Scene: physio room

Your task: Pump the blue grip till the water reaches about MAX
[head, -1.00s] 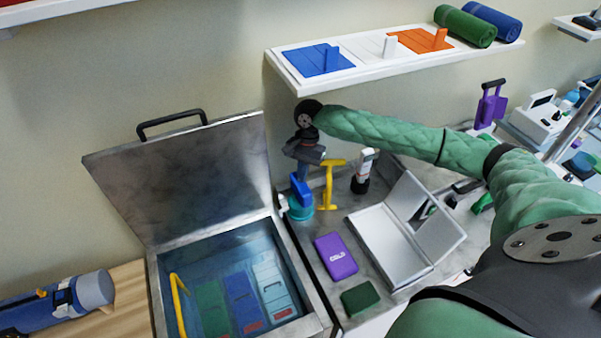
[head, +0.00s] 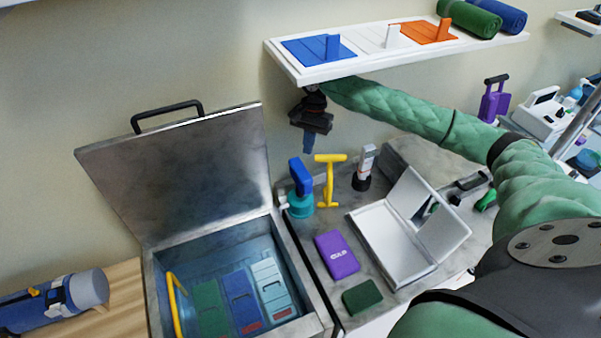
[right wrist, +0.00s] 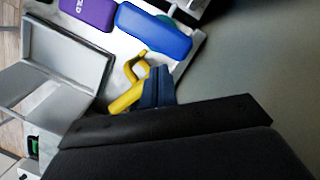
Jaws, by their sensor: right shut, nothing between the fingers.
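The pump has a blue grip (head: 300,178) standing raised above its teal base (head: 300,206), beside the open metal tank. My right gripper (head: 308,145) is shut and empty, pointing down above the pump and apart from the grip. In the right wrist view, its closed blue fingertips (right wrist: 158,82) sit in front of the yellow handle, with the blue grip (right wrist: 153,33) beyond them. The tank (head: 322,320) holds bluish water (head: 215,262) over several coloured packs. No MAX mark is readable. My left gripper is not in view.
A yellow T-shaped handle (head: 328,180) stands close right of the pump. A purple cold pack (head: 337,254), a dark green block (head: 361,297) and an open silver case (head: 390,245) lie on the counter. The tank's lid (head: 180,175) stands open. A white shelf (head: 400,55) hangs just above my right wrist.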

